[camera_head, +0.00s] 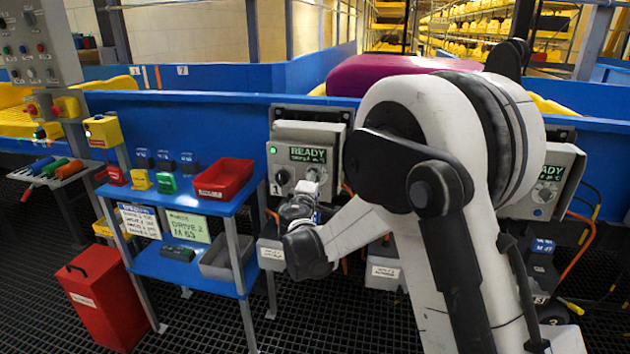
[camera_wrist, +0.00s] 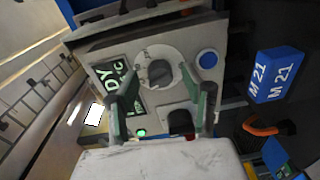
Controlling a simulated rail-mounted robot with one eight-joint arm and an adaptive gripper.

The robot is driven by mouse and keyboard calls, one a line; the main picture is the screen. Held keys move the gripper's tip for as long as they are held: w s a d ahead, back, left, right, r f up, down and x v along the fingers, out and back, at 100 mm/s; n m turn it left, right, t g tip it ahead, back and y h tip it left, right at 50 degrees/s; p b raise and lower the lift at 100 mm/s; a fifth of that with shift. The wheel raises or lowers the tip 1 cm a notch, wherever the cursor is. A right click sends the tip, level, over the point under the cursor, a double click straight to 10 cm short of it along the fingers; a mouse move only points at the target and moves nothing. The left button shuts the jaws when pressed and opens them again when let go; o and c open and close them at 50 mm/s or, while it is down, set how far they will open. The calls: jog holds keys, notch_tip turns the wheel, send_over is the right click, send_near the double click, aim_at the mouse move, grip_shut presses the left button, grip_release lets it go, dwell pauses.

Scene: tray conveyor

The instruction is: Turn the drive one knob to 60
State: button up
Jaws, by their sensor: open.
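The drive one box (camera_head: 298,150) is a grey panel marked 1, with a lit green READY display (camera_head: 308,154). Its grey knob on a pale round dial shows partly in the head view (camera_head: 312,174) and clearly in the wrist view (camera_wrist: 160,73). The dial figures are too small to read. My gripper (camera_wrist: 163,103) is open, with one finger on each side of the space just below the knob in the wrist view. Nothing shows between the fingers, and contact cannot be told. In the head view my gripper (camera_head: 302,205) is at the box's lower front.
A black switch (camera_head: 281,177) and a blue button (camera_wrist: 208,59) share the panel. A second drive box (camera_head: 545,185) is at the right, behind my arm. A blue cart (camera_head: 160,200) stands left, with a red tray (camera_head: 223,179) and a card reading DRIVE 2 M 63 (camera_head: 187,226).

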jog(key=s+a, duration=0.1)
jog(key=s, duration=1)
jog(key=shift+a+r, duration=0.3)
jog(key=s+d+r+m+g+h, duration=0.1)
jog(key=s+d+r+m+g, duration=0.2)
jog(key=d, duration=0.4)
jog(key=s+d+m+g, duration=0.1)
jog(key=s+d+m, duration=0.1)
jog(key=s+d, duration=0.4)
jog(key=s+d+r+m+g+h, duration=0.1)
jog(key=s+d+r+m+g, duration=0.15)
jog(key=d, duration=0.55)
jog(key=s+d+f+m+g+y, duration=0.2)
jog(key=s+d+f+m, duration=0.15)
jog(key=s, duration=0.95)
jog(key=s+d+f+m+g+y, duration=0.2)
jog(key=s+m, duration=0.3)
jog(key=s, duration=0.8)
notch_tip(320, 180, up, 13)
jog(key=p, duration=1.2)
jog(key=shift+w+a+f, duration=0.15)
jog(key=shift+w+a, duration=0.1)
jog(key=shift+w, duration=0.05)
